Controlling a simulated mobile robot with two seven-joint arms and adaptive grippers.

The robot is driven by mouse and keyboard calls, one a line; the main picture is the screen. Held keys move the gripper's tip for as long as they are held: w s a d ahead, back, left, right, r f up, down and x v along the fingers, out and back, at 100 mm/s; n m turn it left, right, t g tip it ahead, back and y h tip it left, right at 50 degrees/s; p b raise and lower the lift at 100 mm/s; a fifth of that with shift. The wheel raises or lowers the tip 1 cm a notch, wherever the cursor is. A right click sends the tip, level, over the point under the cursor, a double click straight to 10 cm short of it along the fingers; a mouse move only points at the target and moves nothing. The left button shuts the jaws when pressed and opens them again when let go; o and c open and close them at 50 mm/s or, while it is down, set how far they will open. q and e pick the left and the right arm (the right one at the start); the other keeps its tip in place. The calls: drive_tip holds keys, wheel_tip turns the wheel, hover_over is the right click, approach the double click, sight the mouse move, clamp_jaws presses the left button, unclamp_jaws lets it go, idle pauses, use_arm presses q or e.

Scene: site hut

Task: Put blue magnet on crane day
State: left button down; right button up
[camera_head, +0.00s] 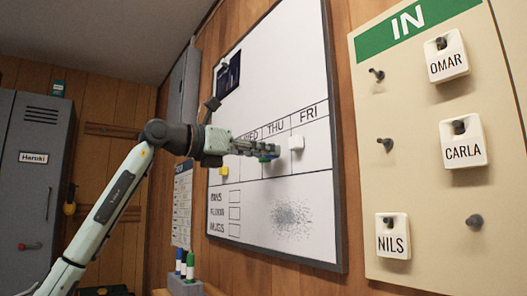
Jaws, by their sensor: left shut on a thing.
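My left gripper (272,150) reaches in from the left to the whiteboard (310,175), over the week grid near the THU column. I cannot tell whether the magnet touches the board. The headings WED, partly hidden by my arm, THU and FRI are readable; columns further left are hidden. No crane mark is clear to me on the grid. My right gripper is not in view.
A white magnet (297,143) sits just right of my gripper, and a yellow magnet (223,171) further left. A dark square (229,75) is at the board's upper left. Markers (190,265) stand below. The IN board (420,190) with name tags and pegs is on the right.

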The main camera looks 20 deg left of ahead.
use_arm(q)
drive_tip(key=shift+p+x, duration=0.5)
drive_tip(key=shift+x, duration=0.35)
idle(0.5)
idle(1.5)
drive_tip(key=c, duration=1.2)
unclamp_jaws()
